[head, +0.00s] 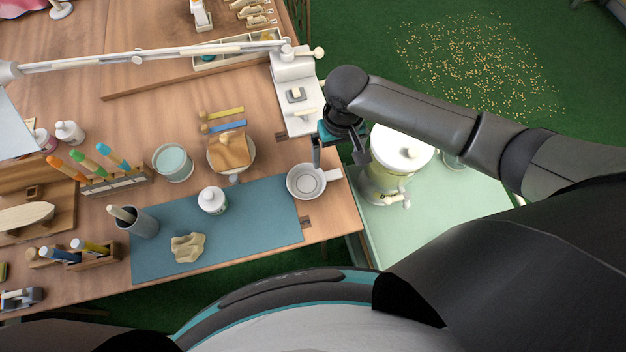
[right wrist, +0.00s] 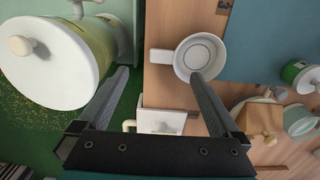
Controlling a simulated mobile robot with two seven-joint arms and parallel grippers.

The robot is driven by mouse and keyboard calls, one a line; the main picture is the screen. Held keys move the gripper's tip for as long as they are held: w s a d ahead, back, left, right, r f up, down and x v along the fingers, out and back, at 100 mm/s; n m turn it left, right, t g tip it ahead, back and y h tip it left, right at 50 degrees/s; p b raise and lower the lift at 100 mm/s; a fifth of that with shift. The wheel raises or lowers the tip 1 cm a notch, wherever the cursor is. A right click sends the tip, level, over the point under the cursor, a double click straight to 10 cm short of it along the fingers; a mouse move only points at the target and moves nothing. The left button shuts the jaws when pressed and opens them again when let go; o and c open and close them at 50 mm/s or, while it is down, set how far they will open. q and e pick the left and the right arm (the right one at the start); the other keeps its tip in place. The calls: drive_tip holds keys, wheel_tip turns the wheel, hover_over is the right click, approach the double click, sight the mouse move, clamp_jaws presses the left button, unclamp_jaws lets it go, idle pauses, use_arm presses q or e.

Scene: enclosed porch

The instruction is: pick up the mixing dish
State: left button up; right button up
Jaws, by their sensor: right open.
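The mixing dish (head: 306,181) is a small white round dish with a short side handle. It sits upright near the table's right edge, partly over the blue mat's edge, with its handle pointing right. In the right wrist view the dish (right wrist: 199,58) is at top centre, its handle pointing left. My right gripper (head: 340,163) is open and empty, just beyond the handle in the head view. In the right wrist view the handle lies ahead, between the lines of the two fingers (right wrist: 158,74). Contact cannot be told. My left gripper is out of view.
A large white-lidded pot (head: 403,149) stands on a pale green surface right of the table, close to my right gripper. A white device (head: 294,92) stands behind the dish.

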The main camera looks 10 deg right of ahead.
sight(332, 174)
wheel_tip(332, 174, down, 3)
drive_tip(key=shift+r, duration=0.15)
drive_tip(key=f, duration=0.1)
drive_tip(key=f+b, duration=0.1)
drive_tip(key=f, duration=0.1)
drive_tip(key=f+b, duration=0.1)
drive_tip(key=shift+s+a+f, duration=0.1)
drive_tip(key=shift+a+f, duration=0.1)
drive_tip(key=shift+a, duration=0.15)
drive_tip(key=shift+f, duration=0.4)
drive_tip(key=c, duration=1.5)
drive_tip(key=shift+r, duration=0.2)
